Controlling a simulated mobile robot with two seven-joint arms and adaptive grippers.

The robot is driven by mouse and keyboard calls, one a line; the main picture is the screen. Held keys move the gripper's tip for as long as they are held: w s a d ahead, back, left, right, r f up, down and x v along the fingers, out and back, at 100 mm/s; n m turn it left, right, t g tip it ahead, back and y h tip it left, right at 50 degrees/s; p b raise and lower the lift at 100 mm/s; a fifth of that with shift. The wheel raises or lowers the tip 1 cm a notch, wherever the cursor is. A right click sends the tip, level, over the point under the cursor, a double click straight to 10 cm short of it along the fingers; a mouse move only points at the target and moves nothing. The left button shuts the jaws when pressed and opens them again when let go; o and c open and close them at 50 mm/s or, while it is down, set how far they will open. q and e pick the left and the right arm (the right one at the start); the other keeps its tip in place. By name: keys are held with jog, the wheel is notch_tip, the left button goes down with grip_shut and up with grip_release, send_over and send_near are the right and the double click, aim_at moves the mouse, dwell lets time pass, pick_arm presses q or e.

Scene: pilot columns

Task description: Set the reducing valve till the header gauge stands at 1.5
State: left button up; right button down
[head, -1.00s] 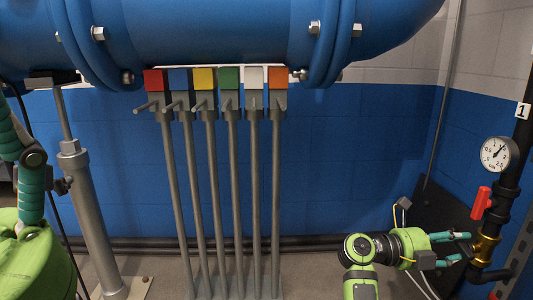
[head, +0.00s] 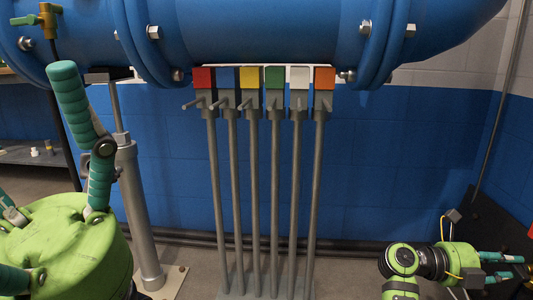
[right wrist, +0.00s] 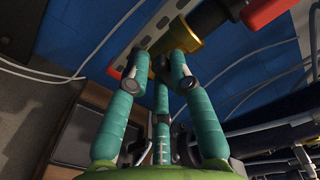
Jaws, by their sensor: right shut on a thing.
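The brass valve body (right wrist: 188,42) shows in the right wrist view, on a dark pipe with a red handle (right wrist: 266,10) beside it. My right gripper (right wrist: 160,70) is shut on the brass part, its teal fingers around it. In the head view the right gripper (head: 505,266) is at the lower right edge; the valve there is cut off by the frame. The header gauge is in neither current view, so its reading cannot be seen. My left gripper (head: 48,180) is at the left, its teal fingers spread and empty.
A large blue pipe (head: 270,40) crosses the top. Several grey rods with coloured blocks, such as the red block (head: 204,77), stand below it. A grey support post (head: 140,215) is beside my left gripper. Pale cables (right wrist: 50,70) run near my right gripper.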

jog(key=shift+w+a+r, duration=0.15)
jog(key=shift+r, duration=0.3)
jog(key=shift+m+b, duration=0.5)
jog(key=shift+b, duration=0.1)
jog(key=c, duration=1.2)
grip_release()
jog(key=shift+r+h, duration=0.1)
jog(key=shift+h, duration=0.2)
jog(key=shift+o, duration=0.2)
jog(key=a, duration=0.8)
jog(key=shift+w+f, duration=0.25)
jog(key=shift+w, duration=0.05)
